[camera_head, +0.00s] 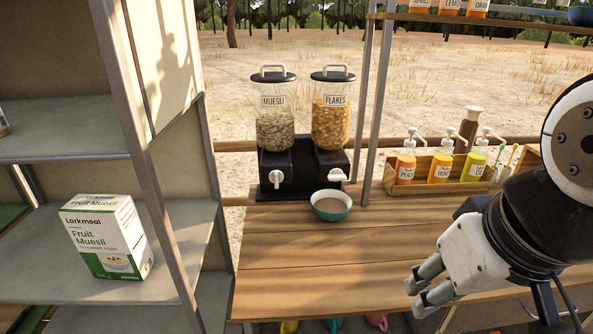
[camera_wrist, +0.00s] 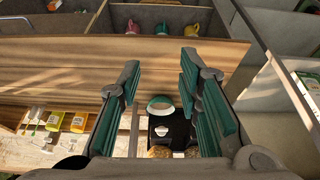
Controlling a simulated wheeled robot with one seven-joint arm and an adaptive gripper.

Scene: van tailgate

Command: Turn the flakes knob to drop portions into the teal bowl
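The flakes dispenser (camera_head: 331,118) is a clear canister of orange flakes with a black lid, on the right of a black double stand. Its white flakes knob (camera_head: 337,175) is low on the stand's front. The teal bowl (camera_head: 331,205) stands on the wooden counter in front of the knob, and its inside looks grey-brown. My gripper (camera_head: 415,297) is at the counter's front edge, to the right of the bowl and nearer, touching nothing. In the wrist view my gripper (camera_wrist: 160,83) has its fingers wide apart and empty, with the bowl (camera_wrist: 160,102) seen beyond them.
The muesli dispenser (camera_head: 275,118) with its white knob (camera_head: 276,179) stands left of the flakes. A wooden rack of pump bottles (camera_head: 440,168) is at the back right. A shelf post (camera_head: 376,110) rises just right of the dispensers. A muesli box (camera_head: 106,238) sits on the left shelf. The counter's front is clear.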

